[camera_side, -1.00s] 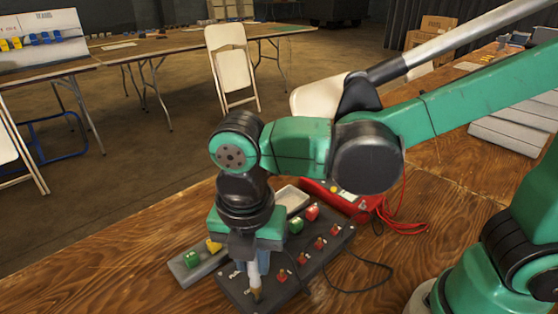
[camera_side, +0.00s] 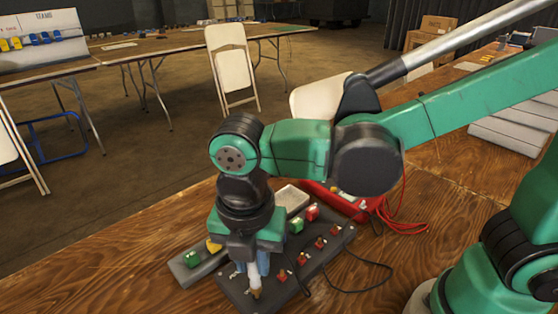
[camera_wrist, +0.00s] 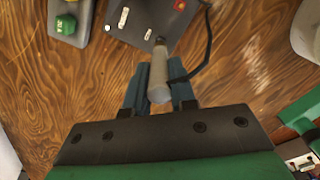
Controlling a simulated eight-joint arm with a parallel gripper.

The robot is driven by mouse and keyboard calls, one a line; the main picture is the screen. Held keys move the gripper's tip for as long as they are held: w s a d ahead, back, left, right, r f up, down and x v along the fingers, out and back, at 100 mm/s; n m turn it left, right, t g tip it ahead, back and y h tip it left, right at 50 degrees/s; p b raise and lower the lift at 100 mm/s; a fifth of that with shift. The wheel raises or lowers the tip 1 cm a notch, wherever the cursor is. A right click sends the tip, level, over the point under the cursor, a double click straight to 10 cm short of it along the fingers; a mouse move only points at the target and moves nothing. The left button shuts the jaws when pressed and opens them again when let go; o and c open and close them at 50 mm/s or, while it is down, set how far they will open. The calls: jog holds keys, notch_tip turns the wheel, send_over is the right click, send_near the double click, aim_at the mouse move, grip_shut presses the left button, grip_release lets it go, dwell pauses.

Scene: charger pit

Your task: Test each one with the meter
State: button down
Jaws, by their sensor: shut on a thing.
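My gripper (camera_side: 251,268) points down over the near end of a dark board (camera_side: 236,292) and is shut on a pale cylindrical probe (camera_wrist: 160,75) with a dark tip. In the wrist view the probe sits between the blue fingers, its tip over the board's edge; I cannot tell whether it touches. A dark cable runs beside it. The board carries red blocks (camera_side: 320,243) in a row, with a larger green block (camera_side: 296,225) and red block (camera_side: 312,212) behind. The red meter (camera_side: 350,204) lies behind the board, with red leads.
A grey strip (camera_side: 190,268) left of the board holds a green block (camera_side: 192,258) and a yellow block (camera_side: 213,246). A pale tray (camera_side: 292,198) stands behind the board. The wooden table (camera_side: 130,262) is clear at the left.

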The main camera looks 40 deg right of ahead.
jog(key=shift+f, duration=0.95)
dwell(1.2)
jog(key=shift+c, duration=1.6)
grip_release()
jog(key=shift+r, duration=0.15)
jog(key=shift+r, duration=3.65)
